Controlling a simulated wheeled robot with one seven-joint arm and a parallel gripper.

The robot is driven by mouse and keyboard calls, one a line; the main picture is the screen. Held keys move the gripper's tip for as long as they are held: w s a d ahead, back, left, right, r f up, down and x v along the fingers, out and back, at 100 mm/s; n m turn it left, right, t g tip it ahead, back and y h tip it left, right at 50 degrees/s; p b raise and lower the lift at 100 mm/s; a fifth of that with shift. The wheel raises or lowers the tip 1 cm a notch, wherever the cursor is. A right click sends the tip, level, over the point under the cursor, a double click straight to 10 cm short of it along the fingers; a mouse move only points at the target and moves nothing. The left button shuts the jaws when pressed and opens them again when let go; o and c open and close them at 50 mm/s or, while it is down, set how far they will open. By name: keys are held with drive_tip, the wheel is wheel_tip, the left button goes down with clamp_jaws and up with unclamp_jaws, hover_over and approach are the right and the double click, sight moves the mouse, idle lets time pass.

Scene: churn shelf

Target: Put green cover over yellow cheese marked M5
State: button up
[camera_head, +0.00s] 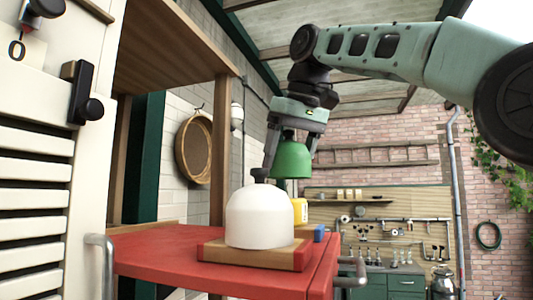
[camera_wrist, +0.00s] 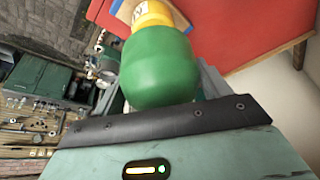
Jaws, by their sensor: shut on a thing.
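My gripper (camera_head: 290,150) is shut on the green cover (camera_head: 292,161) and holds it in the air above the red surface, close to upright. The green cover fills the middle of the wrist view (camera_wrist: 158,68). The yellow cheese (camera_head: 301,210) stands lower, partly hidden behind a white dome in the head view. In the wrist view the cheese (camera_wrist: 153,12) shows just beyond the green cover, which hides part of it. It carries a dark mark that I cannot read fully. A blue-edged board (camera_head: 319,233) lies at its foot. Cover and cheese are apart in the head view.
The white dome (camera_head: 259,218) with a dark knob stands on a wooden board with red ends (camera_head: 255,256), in front of the cheese. Both boards lie on the red surface (camera_head: 190,270). A wooden post (camera_head: 219,150) and slatted white panel (camera_head: 35,190) stand at left.

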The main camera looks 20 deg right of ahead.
drive_tip(key=shift+d+f, duration=0.1)
drive_tip(key=shift+f, duration=3.8)
drive_tip(key=shift+f+b, duration=0.4)
drive_tip(key=shift+f, duration=0.15)
drive_tip(key=o, duration=1)
drive_tip(key=shift+o, duration=0.2)
drive_tip(key=v, duration=1.7)
drive_tip(key=shift+r+p, duration=0.2)
drive_tip(key=shift+p, duration=0.2)
